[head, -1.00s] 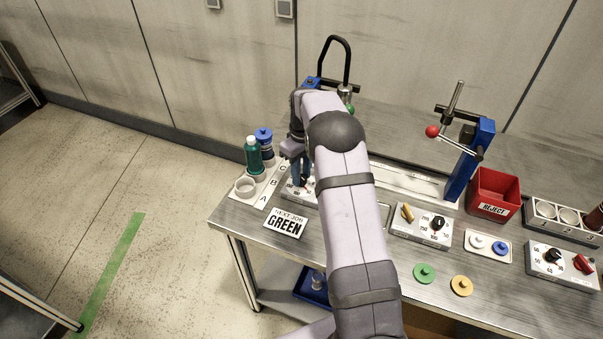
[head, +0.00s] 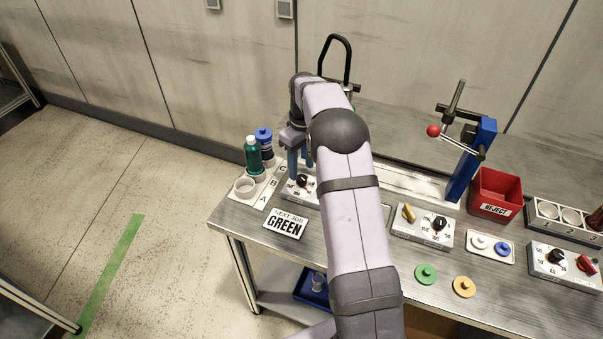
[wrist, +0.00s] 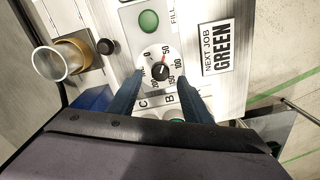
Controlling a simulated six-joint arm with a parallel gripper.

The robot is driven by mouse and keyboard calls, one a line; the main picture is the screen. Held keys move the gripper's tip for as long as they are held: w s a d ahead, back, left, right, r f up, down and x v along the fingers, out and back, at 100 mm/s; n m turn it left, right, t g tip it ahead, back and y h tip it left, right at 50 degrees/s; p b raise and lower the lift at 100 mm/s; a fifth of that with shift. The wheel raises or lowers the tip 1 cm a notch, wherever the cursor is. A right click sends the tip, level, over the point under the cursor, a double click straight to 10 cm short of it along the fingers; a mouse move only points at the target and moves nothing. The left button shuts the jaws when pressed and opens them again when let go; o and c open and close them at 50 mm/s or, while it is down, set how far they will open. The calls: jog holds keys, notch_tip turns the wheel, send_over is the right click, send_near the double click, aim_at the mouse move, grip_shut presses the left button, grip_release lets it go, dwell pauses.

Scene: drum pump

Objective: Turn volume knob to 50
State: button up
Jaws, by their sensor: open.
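The black dial knob (wrist: 160,72) on the left control box shows between my fingers in the wrist view. Its red pointer is turned toward the 50 mark on a scale of 0 to 200. In the head view the knob (head: 302,181) sits on the white box (head: 300,194) below my fingers. My gripper (head: 300,170) is open and empty, raised above the knob. In the wrist view its blue fingers (wrist: 160,78) stand apart on either side of the knob. A green button (wrist: 148,20) marked FILL is on the same box.
A NEXT JOB GREEN card (head: 286,224) lies in front of the box. Bottles (head: 253,158) and a white cup (head: 245,187) stand on the lettered rack at left. Another dial box (head: 422,227) and a red reject bin (head: 494,190) are to the right.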

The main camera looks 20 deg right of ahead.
aim_at(301, 178)
jog(key=shift+r+b, duration=0.35)
jog(key=shift+r, duration=1.65)
jog(key=shift+s+a+r, duration=0.1)
jog(key=shift+s+a, duration=0.1)
jog(key=s+a+f+m, duration=0.1)
jog(key=s+a, duration=0.2)
jog(key=s, duration=0.7)
jog(key=s+a+f+m, duration=0.1)
jog(key=s+a, duration=0.3)
jog(key=s, duration=0.6)
jog(key=s+a+f+m, duration=0.1)
jog(key=s+a, duration=0.3)
jog(key=s, duration=0.6)
jog(key=shift+a+m, duration=0.2)
jog(key=shift+m, duration=0.7)
jog(key=shift+f, duration=0.1)
